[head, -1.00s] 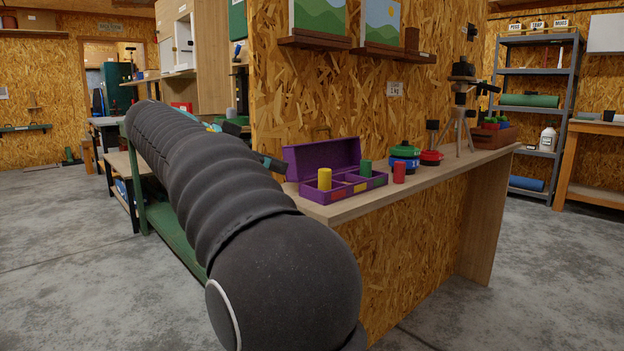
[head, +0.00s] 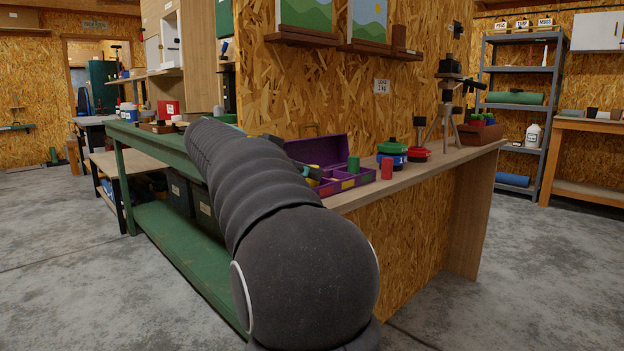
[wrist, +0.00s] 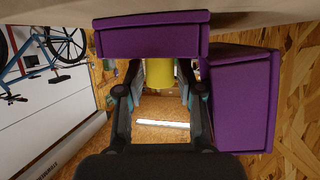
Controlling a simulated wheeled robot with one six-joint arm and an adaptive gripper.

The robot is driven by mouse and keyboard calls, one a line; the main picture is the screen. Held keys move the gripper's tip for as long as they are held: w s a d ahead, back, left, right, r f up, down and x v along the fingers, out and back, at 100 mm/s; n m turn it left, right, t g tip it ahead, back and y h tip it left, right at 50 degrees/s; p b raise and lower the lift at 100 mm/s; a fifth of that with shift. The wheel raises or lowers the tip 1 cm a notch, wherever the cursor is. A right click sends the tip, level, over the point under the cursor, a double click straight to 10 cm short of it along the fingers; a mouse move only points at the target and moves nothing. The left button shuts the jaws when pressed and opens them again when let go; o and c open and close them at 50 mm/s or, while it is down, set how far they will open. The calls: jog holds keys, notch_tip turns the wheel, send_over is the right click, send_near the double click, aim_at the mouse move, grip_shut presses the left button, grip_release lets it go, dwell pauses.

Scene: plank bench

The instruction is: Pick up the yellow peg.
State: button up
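The yellow peg (wrist: 160,74) shows in the wrist view, against the purple box (wrist: 152,40). My gripper (wrist: 161,88) is open, with one finger on each side of the peg and a visible gap at both sides. In the head view the purple box (head: 318,150) stands with its lid raised on the wooden bench. My gripper (head: 312,173) is at the box's left part there, mostly hidden behind my arm, and the peg is largely hidden too.
A chipboard wall rises behind the bench.

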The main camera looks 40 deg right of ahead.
jog(key=shift+x, duration=0.95)
jog(key=c, duration=0.6)
